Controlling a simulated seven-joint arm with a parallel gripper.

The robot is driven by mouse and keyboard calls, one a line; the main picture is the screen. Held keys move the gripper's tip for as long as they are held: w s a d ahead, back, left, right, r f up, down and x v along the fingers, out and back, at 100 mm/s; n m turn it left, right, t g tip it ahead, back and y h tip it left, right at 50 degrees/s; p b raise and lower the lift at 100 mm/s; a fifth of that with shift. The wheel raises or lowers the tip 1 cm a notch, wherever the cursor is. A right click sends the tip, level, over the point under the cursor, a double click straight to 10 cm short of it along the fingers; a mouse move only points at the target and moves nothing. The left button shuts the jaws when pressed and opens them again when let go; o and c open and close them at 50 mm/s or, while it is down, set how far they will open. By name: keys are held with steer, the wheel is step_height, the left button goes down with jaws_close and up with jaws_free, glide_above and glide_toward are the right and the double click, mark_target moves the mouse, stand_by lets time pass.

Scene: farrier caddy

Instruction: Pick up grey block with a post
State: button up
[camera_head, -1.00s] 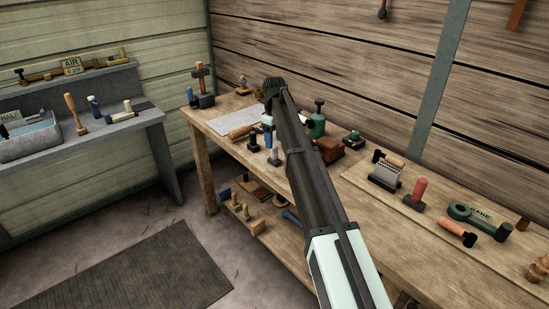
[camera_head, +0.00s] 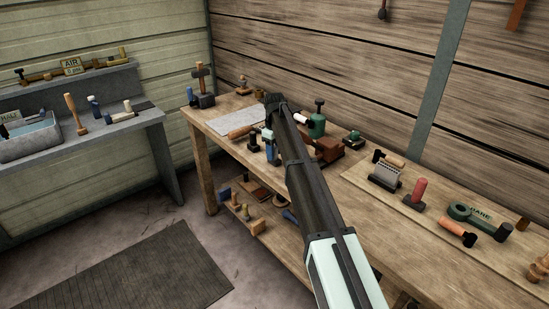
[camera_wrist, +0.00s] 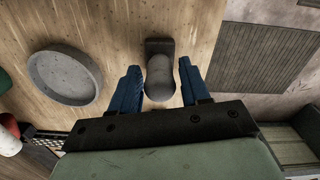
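The grey block with a post (camera_wrist: 160,46) stands on the wooden bench in the wrist view. Its rounded grey post (camera_wrist: 160,78) points up toward the camera. My gripper (camera_wrist: 160,84) is open, with one blue finger on each side of the post. A gap shows at the left finger; the right finger is closer, and I cannot tell whether it touches. In the head view my gripper (camera_head: 272,150) is low over the bench, partly hidden by my arm. The block cannot be made out clearly there.
A round grey dish (camera_wrist: 64,76) lies left of the block in the wrist view. The bench edge is close on the block's right. In the head view, a brown box (camera_head: 328,149) and a green bottle (camera_head: 317,124) stand behind my arm.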

jaws_close()
steer(key=shift+r, duration=0.1)
stand_by(0.3)
step_height(320, 180, up, 10)
steer(key=shift+f, duration=0.1)
stand_by(0.4)
steer(key=shift+c, duration=2)
jaws_free()
jaws_close()
